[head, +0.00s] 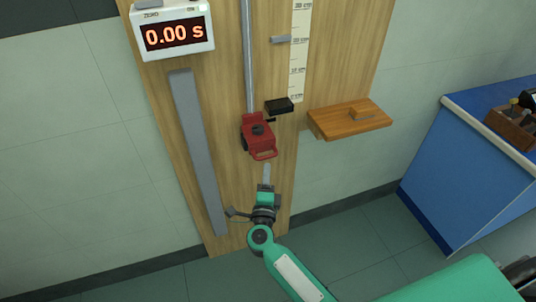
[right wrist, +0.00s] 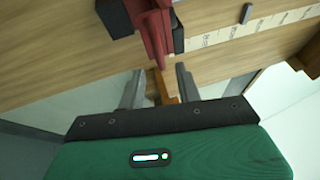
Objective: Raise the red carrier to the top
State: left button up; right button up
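The red carrier (head: 257,133) sits low on a vertical metal rail (head: 249,60) on a wooden board, with a red handle (head: 264,155) on its lower front. My right gripper (head: 266,178) is just below the handle. In the right wrist view, the carrier (right wrist: 152,22) hangs at the top, and its handle points down toward the gap between the two fingers of my right gripper (right wrist: 160,72). The fingers are apart, and the gripper is open. I see no grip on the handle; whether a finger touches it is unclear. My left gripper is not in view.
A black block (head: 279,106) is right of the rail beside the carrier. A wooden shelf (head: 350,120) juts out further right. A scale (head: 299,50) and a grey peg (head: 281,39) are above. A timer (head: 172,30) reads 0.00 s. A blue bench (head: 480,150) stands at right.

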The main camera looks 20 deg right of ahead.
aim_at(268, 155)
jog(key=p+x, duration=0.1)
jog(key=x, duration=0.6)
jog(key=shift+w, duration=0.15)
jog(key=shift+c, duration=0.2)
grip_shut()
